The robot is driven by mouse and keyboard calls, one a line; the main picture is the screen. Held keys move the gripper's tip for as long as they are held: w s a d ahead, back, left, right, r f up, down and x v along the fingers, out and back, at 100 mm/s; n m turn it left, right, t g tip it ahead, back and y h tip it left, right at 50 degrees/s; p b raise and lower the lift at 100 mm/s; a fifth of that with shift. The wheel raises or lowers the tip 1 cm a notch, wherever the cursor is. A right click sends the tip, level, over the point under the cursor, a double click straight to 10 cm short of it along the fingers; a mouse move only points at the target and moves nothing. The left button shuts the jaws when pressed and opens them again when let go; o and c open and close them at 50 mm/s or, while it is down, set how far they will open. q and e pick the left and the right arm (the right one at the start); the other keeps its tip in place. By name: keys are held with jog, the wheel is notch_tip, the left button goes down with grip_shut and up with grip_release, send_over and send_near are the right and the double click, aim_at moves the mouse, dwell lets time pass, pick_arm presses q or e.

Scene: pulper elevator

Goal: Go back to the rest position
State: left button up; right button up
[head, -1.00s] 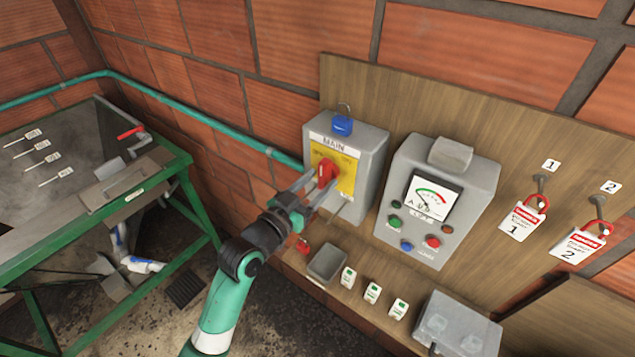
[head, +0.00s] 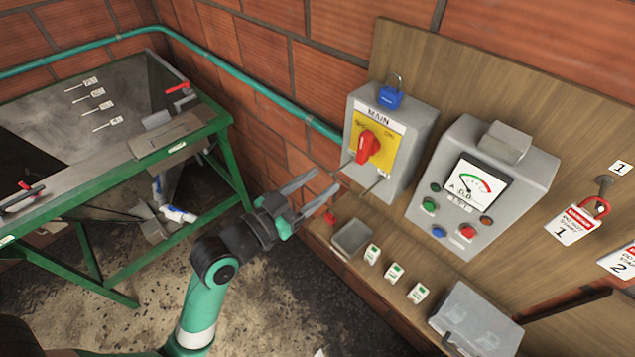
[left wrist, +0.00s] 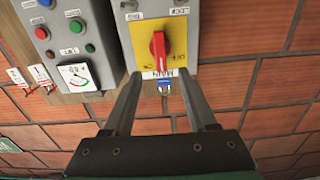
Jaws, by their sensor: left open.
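My left gripper (head: 318,190) is open and empty, in front of and to the lower left of the grey MAIN switch box (head: 408,140). It is apart from the red rotary handle (head: 369,146) on the box's yellow plate. In the left wrist view the two open fingers (left wrist: 160,98) point toward the box, with the red handle (left wrist: 159,48) beyond them and nothing between them. A blue padlock (head: 390,97) hangs on top of the box. My right gripper is not in view.
A control box (head: 482,190) with a gauge and buttons stands right of the switch. Danger tags (head: 573,225) hang further right. A grey tray (head: 351,238) and several small labelled blocks lie on the shelf below. A green-framed metal table (head: 165,165) stands at the left.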

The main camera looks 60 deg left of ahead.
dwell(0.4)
pick_arm(q)
jog(key=w+d+r+m+t+h+p, duration=0.2)
jog(key=d+r+p, duration=0.25)
jog(key=r, duration=0.75)
jog(key=w+d+r+m+t+h+p, duration=0.25)
jog(key=d+r, duration=0.25)
jog(key=r, duration=0.8)
jog(key=s+d+r+t+p, duration=0.1)
jog(key=s+r, duration=0.1)
jog(key=r, duration=0.5)
jog(key=s+d+r+n+t+p, duration=0.1)
jog(key=s+r+t, duration=0.1)
jog(key=r, duration=0.6)
jog(key=s+d+r+n+t+p, duration=0.1)
jog(key=s+d+r+t+p, duration=0.1)
jog(key=r, duration=0.6)
jog(key=shift+s+r, duration=0.2)
jog(key=shift+s, duration=0.05)
jog(key=shift+d, duration=0.1)
